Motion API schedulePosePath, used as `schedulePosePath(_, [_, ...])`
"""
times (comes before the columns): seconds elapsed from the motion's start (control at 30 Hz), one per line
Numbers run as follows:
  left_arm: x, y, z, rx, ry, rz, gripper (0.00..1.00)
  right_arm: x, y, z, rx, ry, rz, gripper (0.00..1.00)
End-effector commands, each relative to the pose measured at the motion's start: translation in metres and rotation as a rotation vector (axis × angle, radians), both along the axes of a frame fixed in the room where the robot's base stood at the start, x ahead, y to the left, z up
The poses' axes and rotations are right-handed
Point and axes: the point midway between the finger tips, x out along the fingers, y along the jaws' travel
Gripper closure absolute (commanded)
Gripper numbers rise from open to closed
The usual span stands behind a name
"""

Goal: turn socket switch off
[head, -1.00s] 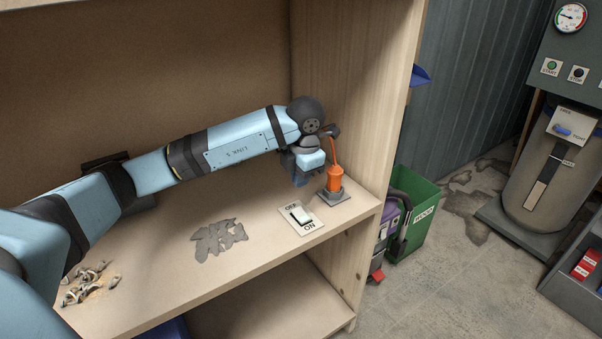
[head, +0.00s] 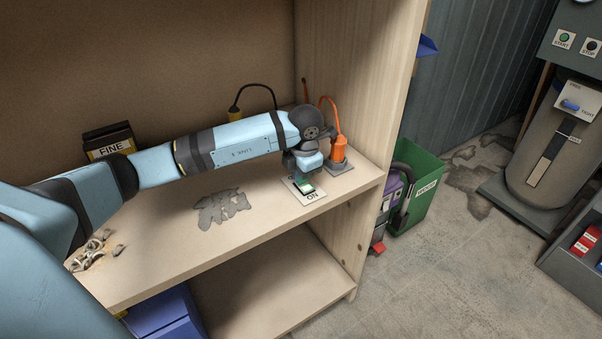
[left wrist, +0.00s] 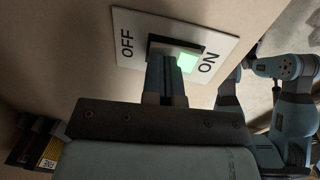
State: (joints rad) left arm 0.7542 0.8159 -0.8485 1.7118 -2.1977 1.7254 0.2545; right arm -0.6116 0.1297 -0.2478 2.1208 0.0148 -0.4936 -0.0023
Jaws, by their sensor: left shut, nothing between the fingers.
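The switch plate (head: 312,197) lies on the wooden shelf near its right front, with "OFF" and "ON" printed on it. In the left wrist view the plate (left wrist: 128,20) has "OFF" at left and "ON" at right, and the rocker (left wrist: 187,62) shows a lit green part on the ON side. My left gripper (head: 301,177) is shut and empty, pointing down over the rocker. In the left wrist view its fingertips (left wrist: 166,60) cover the rocker's middle; I cannot tell whether they touch.
An orange plug (head: 339,148) with a cord stands in a grey socket just right of the gripper, by the side wall.

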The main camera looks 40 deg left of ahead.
Motion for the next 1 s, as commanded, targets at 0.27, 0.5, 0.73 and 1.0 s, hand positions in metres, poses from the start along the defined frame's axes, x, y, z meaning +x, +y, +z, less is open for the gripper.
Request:
schedulePosePath(0.27, [0.000,0.002,-0.005,-0.043,0.021,-0.001,1.00,0.000,0.000,-0.002,-0.001,0.000,0.001,1.00])
schedulePosePath(0.5, [-0.002,-0.003,-0.004,-0.043,0.022,-0.002,1.00,0.000,0.000,0.002,0.000,-0.002,0.000,1.00])
schedulePosePath(0.73, [-0.006,-0.012,-0.001,-0.043,0.022,-0.003,1.00,0.000,0.000,0.007,0.000,-0.004,0.000,1.00])
schedulePosePath(1.0, [-0.006,-0.013,0.000,-0.043,0.020,-0.001,1.00,0.000,0.000,0.007,0.000,-0.004,0.000,1.00])
